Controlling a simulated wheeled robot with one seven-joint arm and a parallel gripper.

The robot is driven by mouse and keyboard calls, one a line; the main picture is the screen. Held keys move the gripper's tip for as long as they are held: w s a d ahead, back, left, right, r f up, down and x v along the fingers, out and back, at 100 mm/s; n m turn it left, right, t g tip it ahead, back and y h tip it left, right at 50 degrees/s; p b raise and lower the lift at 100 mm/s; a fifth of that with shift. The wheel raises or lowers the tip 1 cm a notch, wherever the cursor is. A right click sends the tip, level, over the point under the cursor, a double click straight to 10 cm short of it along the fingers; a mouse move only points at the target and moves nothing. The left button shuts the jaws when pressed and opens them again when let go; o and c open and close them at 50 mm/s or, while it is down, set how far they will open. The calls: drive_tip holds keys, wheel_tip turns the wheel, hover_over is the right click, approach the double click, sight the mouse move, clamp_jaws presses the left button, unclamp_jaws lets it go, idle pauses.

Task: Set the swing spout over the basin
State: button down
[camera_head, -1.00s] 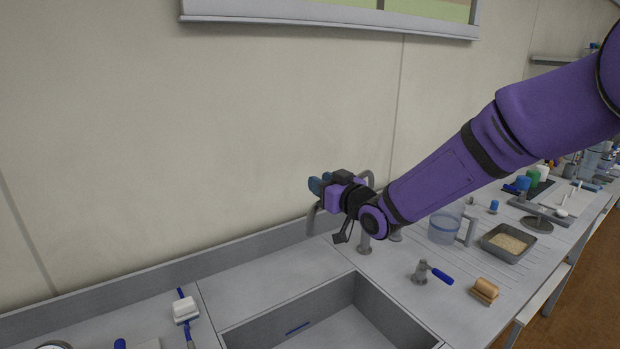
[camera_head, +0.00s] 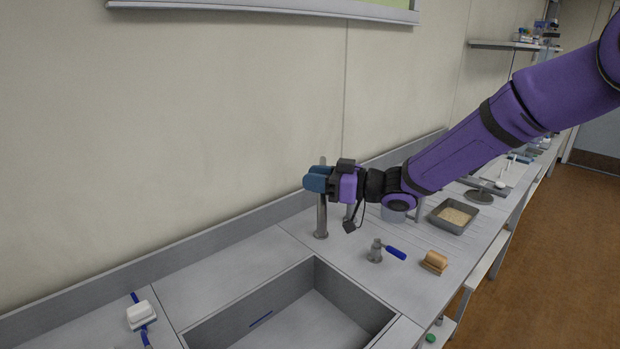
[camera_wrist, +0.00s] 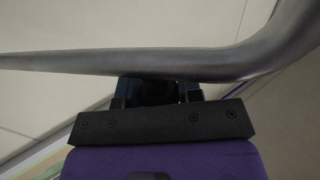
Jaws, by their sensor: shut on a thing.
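The swing spout is a grey metal tube on an upright post (camera_head: 321,218) behind the basin's far right corner. My gripper (camera_head: 316,182) is shut on the spout's tube, high above the counter. In the wrist view the tube (camera_wrist: 60,62) runs across the fingers (camera_wrist: 158,92) and bends upward at the right. The basin (camera_head: 348,296) is a sunken grey sink in front of the post. My gripper hides much of the spout, so I cannot tell where its outlet points.
A small metal fitting with a blue handle (camera_head: 376,251) and a tan block (camera_head: 434,262) lie right of the basin. A grey tray of grains (camera_head: 453,217) is farther right. A white brush-like item (camera_head: 141,315) lies at left. The wall stands close behind the post.

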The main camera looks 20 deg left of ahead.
drive_tip(key=shift+w+d, duration=0.1)
drive_tip(key=shift+d, duration=0.05)
drive_tip(key=c, duration=0.8)
unclamp_jaws()
drive_tip(key=shift+d, duration=0.15)
drive_tip(key=d, duration=1)
drive_tip(key=shift+w+d, duration=0.3)
